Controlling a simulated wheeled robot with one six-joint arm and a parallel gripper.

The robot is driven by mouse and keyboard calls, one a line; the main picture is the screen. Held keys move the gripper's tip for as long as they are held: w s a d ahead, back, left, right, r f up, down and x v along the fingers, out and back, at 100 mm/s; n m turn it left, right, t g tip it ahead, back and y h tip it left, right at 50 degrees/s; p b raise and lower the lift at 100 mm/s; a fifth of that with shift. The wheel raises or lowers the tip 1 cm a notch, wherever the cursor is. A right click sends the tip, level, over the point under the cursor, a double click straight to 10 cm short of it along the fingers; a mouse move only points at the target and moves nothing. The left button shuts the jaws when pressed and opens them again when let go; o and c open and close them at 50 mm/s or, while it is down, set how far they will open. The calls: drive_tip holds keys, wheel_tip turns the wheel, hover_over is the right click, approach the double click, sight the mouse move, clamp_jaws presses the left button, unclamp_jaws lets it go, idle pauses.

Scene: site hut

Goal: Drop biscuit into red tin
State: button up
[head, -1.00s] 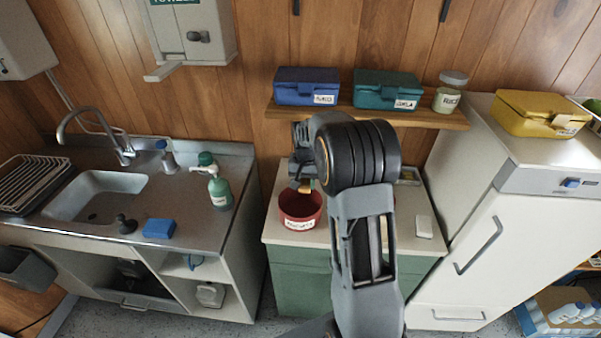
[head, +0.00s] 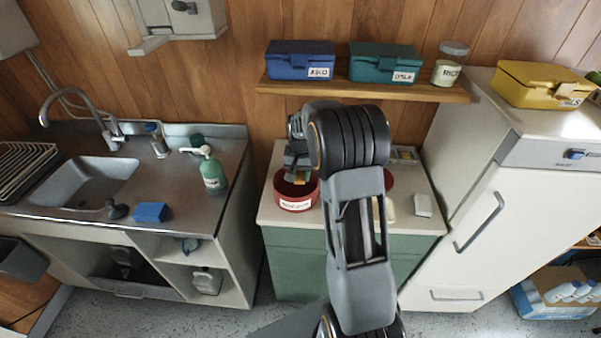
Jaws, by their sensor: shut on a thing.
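The red tin (head: 296,204), with a white label on its front, stands on the left part of the green cabinet's pale top. My gripper (head: 299,179) points down over the tin's opening. It is shut on the biscuit (head: 301,180), of which only a small tan piece shows between the fingers. The biscuit overlaps the tin's opening in the picture; I cannot tell how far it is above or inside the rim. My arm hides part of the cabinet top.
A second red object (head: 388,180) and a cream object (head: 390,209) are partly hidden behind my arm. A shelf (head: 440,93) with blue (head: 302,60) and teal boxes (head: 383,63) hangs behind. A fridge (head: 475,210) stands right, a sink (head: 90,180) left.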

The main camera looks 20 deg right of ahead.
sight(301, 181)
drive_tip(key=o, duration=1)
wheel_tip(301, 181, up, 14)
drive_tip(key=shift+f+b, duration=0.1)
drive_tip(key=shift+b, duration=0.55)
drive_tip(key=s+a+n+t, duration=0.1)
drive_tip(key=s+a+n, duration=0.1)
drive_tip(key=s, duration=0.5)
drive_tip(key=s+a+f+n+t, duration=0.1)
drive_tip(key=s+a+n+t, duration=0.1)
drive_tip(key=s+a, duration=0.3)
drive_tip(key=s+a+n+t, duration=0.1)
drive_tip(key=s+a+n, duration=0.1)
drive_tip(key=s, duration=0.7)
drive_tip(key=shift+s+a+f, duration=0.2)
drive_tip(key=shift+s+a, duration=0.15)
drive_tip(key=shift+a, duration=0.35)
